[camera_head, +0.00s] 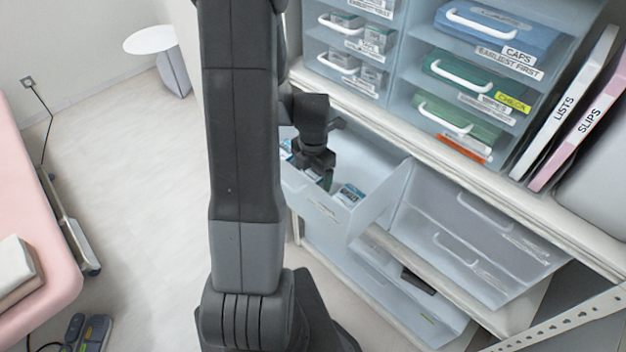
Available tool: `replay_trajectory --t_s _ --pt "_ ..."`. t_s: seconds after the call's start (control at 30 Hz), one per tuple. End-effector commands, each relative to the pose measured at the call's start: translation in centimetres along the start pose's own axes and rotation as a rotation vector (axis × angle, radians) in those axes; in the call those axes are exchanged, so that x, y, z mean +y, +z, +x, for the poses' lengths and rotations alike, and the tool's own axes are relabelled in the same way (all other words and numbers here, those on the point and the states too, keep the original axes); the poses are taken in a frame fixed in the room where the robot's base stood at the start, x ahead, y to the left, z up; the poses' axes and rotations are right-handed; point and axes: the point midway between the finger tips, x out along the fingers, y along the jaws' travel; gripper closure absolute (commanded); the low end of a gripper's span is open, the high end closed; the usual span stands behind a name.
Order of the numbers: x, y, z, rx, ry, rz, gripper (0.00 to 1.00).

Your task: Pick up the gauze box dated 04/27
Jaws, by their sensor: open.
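A translucent drawer (318,208) is pulled out of the cabinet, with a few small boxes inside. One white and teal box (349,195) lies near its front right. Another box (287,147) shows partly at the left, beside my arm. A dark green item lies under my gripper and is mostly hidden. No date can be read on any box, so I cannot tell which is the gauze box dated 04/27. My gripper (323,171) points down into the drawer, open, over the boxes. Whether it touches one cannot be seen.
The shelf edge (420,145) and labelled drawers (460,110) stand above and behind the open drawer. Closed drawers (470,240) are to its right. Binders (565,100) stand at the upper right. A pink bed (35,220) is at the left, with clear floor (140,190) between.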

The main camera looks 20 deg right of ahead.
Motion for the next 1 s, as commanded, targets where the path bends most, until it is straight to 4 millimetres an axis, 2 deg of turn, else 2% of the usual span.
replay_trajectory --t_s 0.27,0.5,0.53,0.83,1.0 --pt "0.0 0.0 0.2 -0.001 0.001 0.0 0.2" --pt "0.0 0.0 0.2 -0.001 0.001 0.0 0.67" --pt "0.0 0.0 0.2 -0.001 0.001 0.0 0.69" --pt "0.1 0.0 -0.1 -0.002 0.001 0.0 0.69" --pt "0.1 0.1 -2.1 -0.005 0.004 0.0 0.69"
